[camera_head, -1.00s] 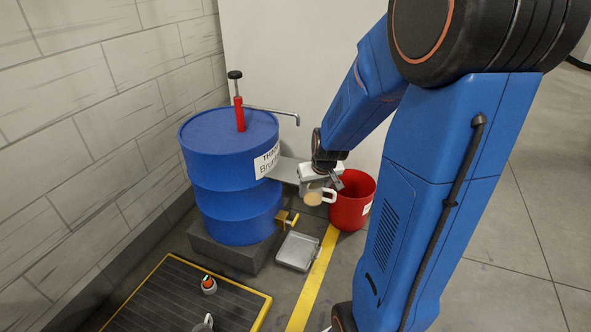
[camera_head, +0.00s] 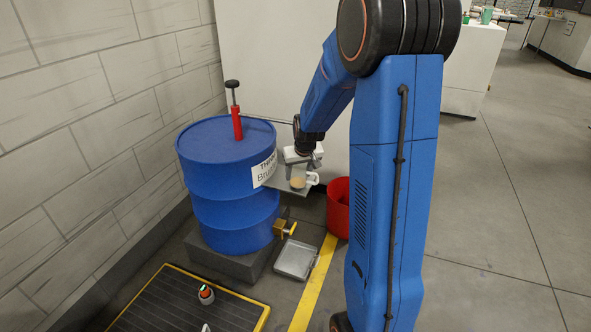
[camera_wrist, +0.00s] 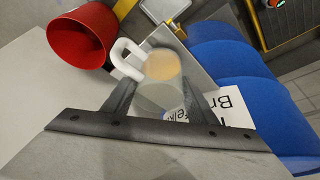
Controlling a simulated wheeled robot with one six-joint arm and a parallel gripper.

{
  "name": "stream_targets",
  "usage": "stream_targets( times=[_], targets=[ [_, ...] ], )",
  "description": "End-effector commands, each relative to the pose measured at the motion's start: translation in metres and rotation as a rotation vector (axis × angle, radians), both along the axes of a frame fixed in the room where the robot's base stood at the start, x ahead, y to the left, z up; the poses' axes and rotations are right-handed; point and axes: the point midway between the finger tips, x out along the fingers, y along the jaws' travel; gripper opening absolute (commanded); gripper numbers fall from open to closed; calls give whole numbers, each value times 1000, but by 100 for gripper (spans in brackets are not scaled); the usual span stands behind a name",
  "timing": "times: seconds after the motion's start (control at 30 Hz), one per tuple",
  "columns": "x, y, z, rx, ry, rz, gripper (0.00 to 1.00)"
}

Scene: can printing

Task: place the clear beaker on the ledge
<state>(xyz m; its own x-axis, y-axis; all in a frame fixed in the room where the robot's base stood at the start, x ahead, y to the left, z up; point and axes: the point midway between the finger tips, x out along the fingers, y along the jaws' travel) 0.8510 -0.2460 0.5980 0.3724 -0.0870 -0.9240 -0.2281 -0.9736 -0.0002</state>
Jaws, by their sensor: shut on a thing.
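My gripper (camera_head: 303,162) is shut on the clear beaker (camera_head: 298,182), which has a white handle on its right and tan contents. The beaker also shows between the fingers in the wrist view (camera_wrist: 163,82). It looks roughly upright. The ledge (camera_head: 277,184) is a flat grey plate on the right side of the blue drum; in the wrist view the ledge (camera_wrist: 198,76) lies behind the beaker. The beaker is over the ledge in the head view. I cannot tell whether its bottom touches the plate.
The blue drum (camera_head: 228,170) with a red hand pump (camera_head: 237,122) stands left of my gripper. A red bucket (camera_head: 338,212) is on the floor right of the ledge. A yellow tap (camera_head: 286,229) and a grey tray (camera_head: 296,259) are below. A pale wall is behind.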

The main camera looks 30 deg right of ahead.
Motion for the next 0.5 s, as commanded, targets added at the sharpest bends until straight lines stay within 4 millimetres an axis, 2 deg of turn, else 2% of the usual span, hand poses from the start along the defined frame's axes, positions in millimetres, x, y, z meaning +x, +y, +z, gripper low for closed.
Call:
stream_targets(
  times=[0.27,0.5],
  targets=[
    [37,-9,-1,0,0,1,30],
    [37,-9,-6,-1,-1,1,30]
  ],
)
